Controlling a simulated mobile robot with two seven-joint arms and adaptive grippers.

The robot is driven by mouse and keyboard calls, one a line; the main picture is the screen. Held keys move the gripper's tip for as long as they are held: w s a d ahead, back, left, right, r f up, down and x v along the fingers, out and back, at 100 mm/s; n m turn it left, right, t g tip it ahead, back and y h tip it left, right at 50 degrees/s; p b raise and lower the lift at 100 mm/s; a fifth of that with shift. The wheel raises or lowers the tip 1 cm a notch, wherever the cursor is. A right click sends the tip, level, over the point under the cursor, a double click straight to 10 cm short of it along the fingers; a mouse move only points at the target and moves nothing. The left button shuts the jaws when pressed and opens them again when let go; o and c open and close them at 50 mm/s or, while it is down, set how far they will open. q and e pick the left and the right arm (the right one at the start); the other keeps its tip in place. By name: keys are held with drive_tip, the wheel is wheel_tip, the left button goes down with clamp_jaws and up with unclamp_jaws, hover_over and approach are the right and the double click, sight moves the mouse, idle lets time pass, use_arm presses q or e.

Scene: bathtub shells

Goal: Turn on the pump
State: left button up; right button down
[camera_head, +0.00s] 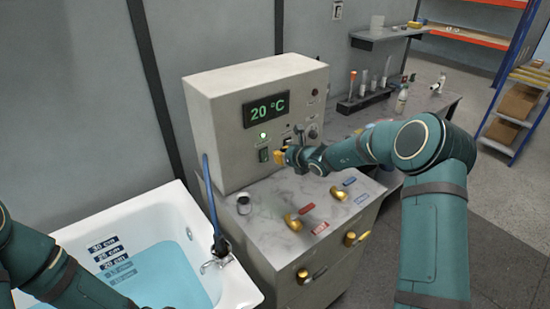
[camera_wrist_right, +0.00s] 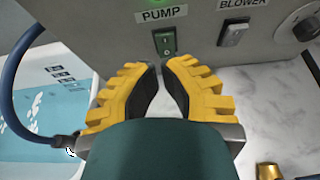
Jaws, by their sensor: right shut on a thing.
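The pump switch (camera_wrist_right: 165,43) is a green rocker below the label PUMP in the right wrist view. In the head view the switch (camera_head: 263,155) sits low on the front of the grey control box (camera_head: 220,140), below a lit green lamp (camera_head: 263,135). My right gripper (camera_wrist_right: 160,68) has its yellow fingers brought together at the tips, just below the switch in the picture. No object shows between them, and I cannot tell whether they touch the panel. In the head view the right gripper (camera_head: 279,156) is close to the panel. My left gripper is not in view.
The blower switch (camera_wrist_right: 234,34) and a dark knob (camera_wrist_right: 306,28) are right of the pump switch. A bathtub (camera_head: 240,285) with blue water stands left, with a blue hose (camera_head: 209,195) beside the box.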

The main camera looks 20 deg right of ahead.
drive_tip(key=s+r, duration=0.1)
drive_tip(key=s+d+r, duration=0.1)
drive_tip(key=shift+s+r, duration=0.25)
drive_tip(key=shift+s, duration=0.15)
drive_tip(key=shift+s, duration=0.1)
